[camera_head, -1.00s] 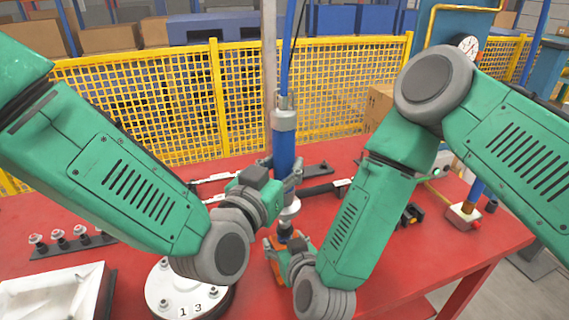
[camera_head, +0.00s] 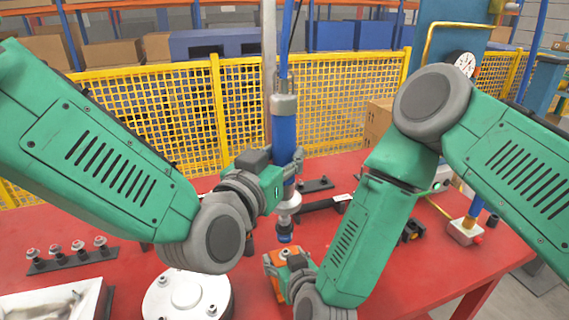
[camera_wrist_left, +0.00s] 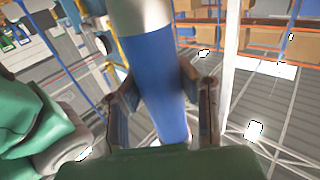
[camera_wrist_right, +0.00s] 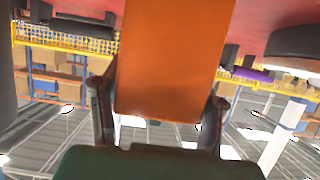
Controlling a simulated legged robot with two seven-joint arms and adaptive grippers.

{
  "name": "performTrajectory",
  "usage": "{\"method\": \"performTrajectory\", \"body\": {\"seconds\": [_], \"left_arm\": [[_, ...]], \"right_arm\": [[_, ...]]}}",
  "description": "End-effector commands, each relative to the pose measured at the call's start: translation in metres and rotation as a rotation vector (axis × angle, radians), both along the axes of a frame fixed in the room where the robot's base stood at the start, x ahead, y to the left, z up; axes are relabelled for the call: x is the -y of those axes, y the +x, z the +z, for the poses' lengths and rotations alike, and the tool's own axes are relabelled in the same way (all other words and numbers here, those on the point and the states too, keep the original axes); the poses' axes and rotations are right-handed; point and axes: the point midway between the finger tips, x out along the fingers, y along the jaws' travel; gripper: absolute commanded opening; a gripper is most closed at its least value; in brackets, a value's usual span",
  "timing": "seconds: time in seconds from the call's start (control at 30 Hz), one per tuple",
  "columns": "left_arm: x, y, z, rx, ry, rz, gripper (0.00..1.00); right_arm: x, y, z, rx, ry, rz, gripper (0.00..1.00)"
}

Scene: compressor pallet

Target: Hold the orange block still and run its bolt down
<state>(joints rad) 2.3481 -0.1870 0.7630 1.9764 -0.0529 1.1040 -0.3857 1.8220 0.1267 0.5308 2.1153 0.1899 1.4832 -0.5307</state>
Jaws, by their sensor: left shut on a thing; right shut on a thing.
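A blue cylindrical driving tool (camera_head: 284,135) hangs upright on a cable in the middle of the head view. My left gripper (camera_head: 291,170) is shut around its blue body; the left wrist view shows the fingers on both sides of the tool (camera_wrist_left: 155,85). The tool's lower end is above the orange block (camera_head: 274,268), with a small gap between them. My right gripper (camera_head: 290,270) is shut on the block at the table; the right wrist view shows the orange block (camera_wrist_right: 172,60) between the fingers. A small dark piece shows on the block's top; I cannot tell how far the bolt sits.
On the red table (camera_head: 130,270), a bolt rack (camera_head: 72,260) and a white tray (camera_head: 50,305) stand left. A round white flange (camera_head: 186,297) stands close left of the block. Dark bars (camera_head: 320,204) lie behind. A yellow mesh fence (camera_head: 160,110) runs beyond the table.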

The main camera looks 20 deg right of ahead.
Motion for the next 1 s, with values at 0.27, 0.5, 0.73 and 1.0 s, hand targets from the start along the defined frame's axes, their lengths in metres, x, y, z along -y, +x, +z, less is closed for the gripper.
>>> {"method": "performTrajectory", "body": {"seconds": [0.27, 0.5, 0.73, 1.0], "left_arm": [[0.000, 0.000, 0.020, 0.004, -0.004, 0.001, 0.00], [0.000, 0.001, 0.034, 0.005, -0.005, 0.001, 0.00], [0.000, 0.001, 0.039, 0.003, -0.004, 0.001, 0.00], [0.000, 0.001, 0.039, 0.003, -0.004, 0.001, 0.00]], "right_arm": [[0.000, 0.000, 0.001, 0.001, 0.000, 0.001, 0.12], [0.000, 0.000, 0.001, 0.001, 0.000, 0.001, 0.12], [0.000, 0.000, 0.000, 0.001, 0.000, 0.001, 0.12], [0.000, 0.000, 0.001, 0.001, 0.000, 0.000, 0.78]]}}
